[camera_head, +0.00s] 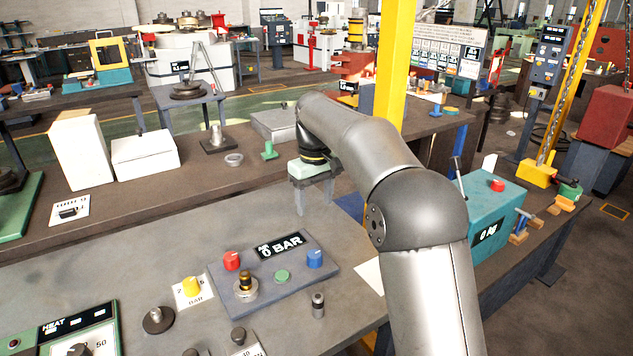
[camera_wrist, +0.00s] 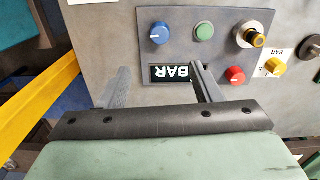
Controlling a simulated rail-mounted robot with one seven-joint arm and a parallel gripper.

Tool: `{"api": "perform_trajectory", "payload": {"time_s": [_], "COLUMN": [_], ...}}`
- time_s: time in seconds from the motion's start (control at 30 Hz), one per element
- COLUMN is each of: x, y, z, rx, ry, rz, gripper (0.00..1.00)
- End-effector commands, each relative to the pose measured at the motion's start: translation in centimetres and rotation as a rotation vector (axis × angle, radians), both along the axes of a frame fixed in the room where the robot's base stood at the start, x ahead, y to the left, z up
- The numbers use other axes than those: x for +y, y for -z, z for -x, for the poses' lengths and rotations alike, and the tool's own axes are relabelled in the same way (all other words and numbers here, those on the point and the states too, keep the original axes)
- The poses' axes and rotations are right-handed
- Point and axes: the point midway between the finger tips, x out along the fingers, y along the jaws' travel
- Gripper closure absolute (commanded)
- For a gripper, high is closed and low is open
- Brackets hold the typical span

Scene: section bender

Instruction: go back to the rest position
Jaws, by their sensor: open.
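My gripper (camera_head: 313,202) hangs from my bent arm, with its pale green body above and grey fingers pointing down. It is near the front edge of the back bench, behind the BAR panel (camera_head: 293,268). In the wrist view my gripper (camera_wrist: 160,70) shows two grey fingers spread apart with nothing between them. The BAR panel (camera_wrist: 222,20) lies ahead of the fingers there, with a blue knob, a green button, a red knob and a brass fitting. Its display reads 0 BAR in the head view.
A teal box (camera_head: 497,200) with a red button stands right of my arm. A grey cylinder (camera_head: 318,304) stands in front of the panel. A yellow post (camera_head: 394,60) rises behind my arm. White boxes (camera_head: 144,155) stand on the back bench (camera_head: 120,205).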

Motion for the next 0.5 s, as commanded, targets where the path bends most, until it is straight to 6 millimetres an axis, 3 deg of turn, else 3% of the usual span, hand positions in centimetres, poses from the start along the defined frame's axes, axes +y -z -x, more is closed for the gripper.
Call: {"api": "perform_trajectory", "payload": {"time_s": [0.17,0.37,0.5], "x": [-3.6,-9.8,-13.4], "y": [-0.9,0.3,3.0], "z": [4.3,14.3,22.5], "rx": [-0.010,-0.023,-0.029], "ry": [0.092,0.282,0.422], "rz": [0.006,0.008,0.001], "gripper": [0.41,0.41,0.41]}}
